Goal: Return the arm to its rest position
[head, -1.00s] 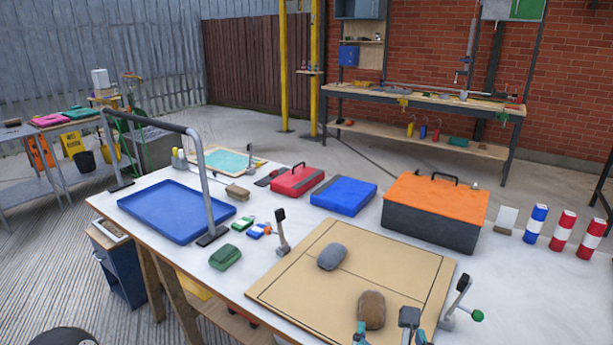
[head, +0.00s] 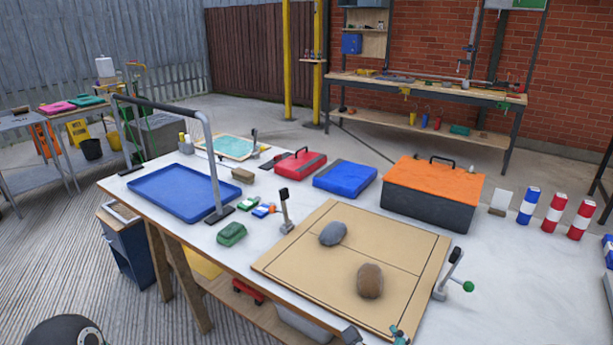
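My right gripper (head: 375,335) shows only at the bottom edge of the head view, just off the near edge of the board. A grey tip and a teal tip show apart with nothing visible between them; the rest is cut off by the frame. A dark round part of my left arm (head: 62,334) shows at the bottom left; my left gripper is out of view. A brown beanbag (head: 370,281) and a grey beanbag (head: 333,233) lie apart on the tan board (head: 315,260), clear of the gripper.
The white table (head: 510,290) also holds a blue tray (head: 165,190) under a grey rail, a green beanbag (head: 231,234), an orange-topped toolbox (head: 435,175), a blue case (head: 345,181) and a red case (head: 299,163). Upright levers (head: 286,212) stand beside the board. Striped cylinders (head: 554,213) stand at right.

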